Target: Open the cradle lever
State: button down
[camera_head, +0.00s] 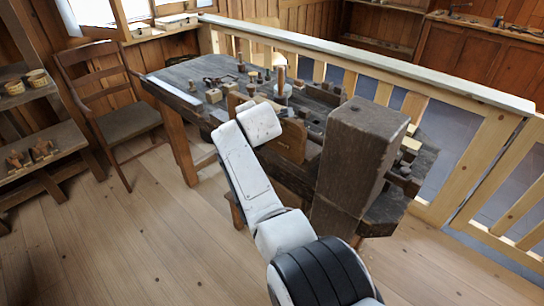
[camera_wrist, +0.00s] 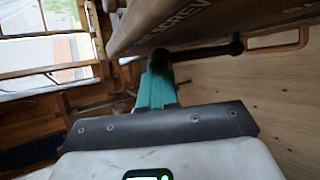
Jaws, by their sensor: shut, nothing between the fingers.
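My gripper (camera_wrist: 160,62) shows in the wrist view as a teal body with dark fingertips, shut and with nothing seen held. Its tips are just below a wooden board (camera_wrist: 165,22) with raised lettering, partly readable as "SCREW". A dark rod (camera_wrist: 208,50) with a knobbed end runs sideways behind the tips; I cannot tell whether they touch it. I cannot identify the cradle lever for certain in either view. In the head view my gripper is hidden beyond my white arm, at the near side of the workbench (camera_head: 168,76).
Small wooden blocks (camera_head: 214,96) and an upright peg (camera_head: 281,76) stand on the bench. A thick wooden post (camera_head: 355,160) rises close right of my arm. A slatted railing (camera_head: 420,75) runs behind the bench. A chair (camera_head: 125,125) stands left. The floor at front left is clear.

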jog(key=shift+w+a+f+b, duration=0.2)
jog(key=shift+w+a+b, duration=0.2)
jog(key=shift+b, duration=0.65)
jog(key=shift+a, duration=0.1)
jog(key=shift+r, duration=0.15)
